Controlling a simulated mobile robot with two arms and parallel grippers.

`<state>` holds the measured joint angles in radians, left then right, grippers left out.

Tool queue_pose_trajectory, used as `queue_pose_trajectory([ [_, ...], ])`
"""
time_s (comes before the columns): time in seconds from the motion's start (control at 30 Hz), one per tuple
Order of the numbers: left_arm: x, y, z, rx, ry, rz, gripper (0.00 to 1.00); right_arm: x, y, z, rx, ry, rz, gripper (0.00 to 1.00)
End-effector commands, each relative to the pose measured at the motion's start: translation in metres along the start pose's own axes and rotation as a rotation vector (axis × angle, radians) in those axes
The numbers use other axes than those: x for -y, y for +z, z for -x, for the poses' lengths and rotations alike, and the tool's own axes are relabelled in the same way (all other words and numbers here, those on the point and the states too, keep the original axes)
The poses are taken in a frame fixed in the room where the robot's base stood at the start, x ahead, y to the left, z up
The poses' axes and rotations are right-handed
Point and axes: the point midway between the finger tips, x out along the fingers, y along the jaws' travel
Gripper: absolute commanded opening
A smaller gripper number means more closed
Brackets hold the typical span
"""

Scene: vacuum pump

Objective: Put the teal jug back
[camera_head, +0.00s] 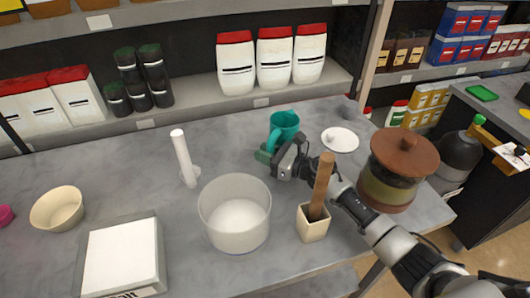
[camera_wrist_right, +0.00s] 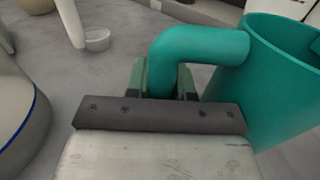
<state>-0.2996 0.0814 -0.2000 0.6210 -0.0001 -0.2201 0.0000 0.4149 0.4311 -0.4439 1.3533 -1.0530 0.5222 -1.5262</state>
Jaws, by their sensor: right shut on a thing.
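The teal jug (camera_head: 286,124) is upright near the back of the grey table, with its handle toward my right gripper. My right gripper (camera_head: 268,150) is at the jug's handle, shut on it. In the right wrist view the jug (camera_wrist_right: 275,85) fills the right side, and its curved handle passes down between the green fingers of the gripper (camera_wrist_right: 164,80). The jug's base is partly hidden by the gripper in the head view, so I cannot tell whether it touches the table. My left gripper is not in view.
Close around are a clear round container (camera_head: 236,225), a cream holder (camera_head: 313,224) with a wooden stick, a white plate (camera_head: 340,140), a jar with a brown lid (camera_head: 402,152) and a white upright post (camera_head: 184,158). A shelf (camera_head: 200,101) with canisters runs behind. Table between post and jug is clear.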

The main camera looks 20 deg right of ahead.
Motion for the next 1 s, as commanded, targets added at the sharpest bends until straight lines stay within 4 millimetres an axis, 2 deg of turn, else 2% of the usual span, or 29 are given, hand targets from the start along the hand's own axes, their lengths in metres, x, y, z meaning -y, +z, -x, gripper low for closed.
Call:
queue_pose_trajectory([
  [0.07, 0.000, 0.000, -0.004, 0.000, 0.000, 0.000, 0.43, 0.001, -0.001, 0.000, 0.003, 0.000, 0.005, 0.00],
  [0.1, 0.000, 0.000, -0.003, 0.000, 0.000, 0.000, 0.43, 0.000, -0.002, 0.000, 0.000, 0.000, 0.001, 0.27],
  [0.23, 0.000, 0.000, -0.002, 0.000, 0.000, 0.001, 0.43, 0.000, -0.002, 0.000, -0.001, 0.000, 0.000, 0.47],
  [0.6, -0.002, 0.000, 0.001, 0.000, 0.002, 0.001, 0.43, 0.000, 0.000, 0.003, -0.002, -0.001, 0.000, 0.48],
  [1.0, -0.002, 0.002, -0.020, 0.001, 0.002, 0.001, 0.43, 0.000, -0.002, 0.066, -0.002, -0.001, 0.000, 0.48],
])
